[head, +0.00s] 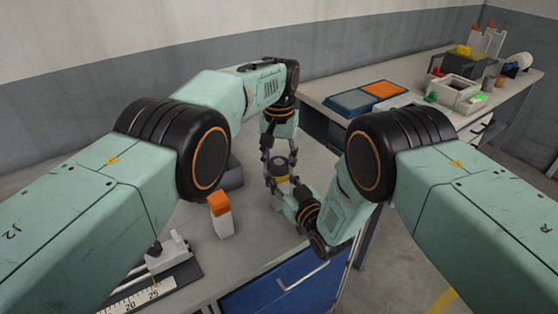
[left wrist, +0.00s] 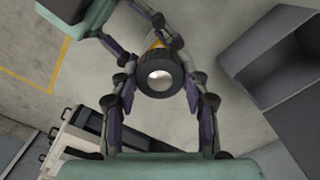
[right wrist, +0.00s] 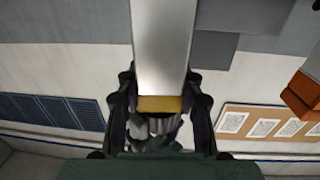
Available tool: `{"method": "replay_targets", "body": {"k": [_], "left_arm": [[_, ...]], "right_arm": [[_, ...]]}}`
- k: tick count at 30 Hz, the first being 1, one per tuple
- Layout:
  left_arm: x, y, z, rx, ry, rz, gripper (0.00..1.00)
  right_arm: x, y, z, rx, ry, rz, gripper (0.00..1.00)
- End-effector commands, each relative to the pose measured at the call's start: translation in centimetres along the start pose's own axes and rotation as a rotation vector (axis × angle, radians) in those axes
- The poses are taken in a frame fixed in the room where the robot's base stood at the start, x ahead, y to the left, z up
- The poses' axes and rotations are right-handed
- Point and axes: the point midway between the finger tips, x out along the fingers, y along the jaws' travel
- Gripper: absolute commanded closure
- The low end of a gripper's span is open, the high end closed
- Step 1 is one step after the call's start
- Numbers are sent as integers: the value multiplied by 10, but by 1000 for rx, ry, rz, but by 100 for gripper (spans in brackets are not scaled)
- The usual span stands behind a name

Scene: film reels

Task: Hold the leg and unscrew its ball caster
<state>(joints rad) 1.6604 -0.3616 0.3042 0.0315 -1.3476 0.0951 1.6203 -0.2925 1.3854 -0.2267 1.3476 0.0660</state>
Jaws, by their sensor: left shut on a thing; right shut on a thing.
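The ball caster (left wrist: 160,75) is a black ridged ring around a shiny ball, at the upper end of the leg. My left gripper (head: 279,166) comes down from above, shut on the caster, with one finger on each side of it in the left wrist view. The leg (right wrist: 164,45) is a silver bar with a yellow band near the caster. My right gripper (right wrist: 160,110) is shut on the leg from the side, close to the yellow band. In the head view the fingers hide much of the leg and caster.
A white bottle with an orange cap (head: 222,222) stands on the table left of the leg. A dark grey bin (head: 232,176) is behind it. A ruler fixture (head: 150,285) lies front left. A blue drawer (head: 285,286) is below the front edge. A bench with trays stands back right.

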Motion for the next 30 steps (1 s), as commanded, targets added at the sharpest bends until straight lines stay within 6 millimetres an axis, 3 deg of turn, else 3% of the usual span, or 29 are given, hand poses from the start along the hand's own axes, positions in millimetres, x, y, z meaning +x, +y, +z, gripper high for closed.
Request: {"method": "replay_targets", "body": {"k": [30], "left_arm": [[1,1,2,-1635,-11,-9,92]], "right_arm": [[-1,2,3,1,-9,6,100]]}}
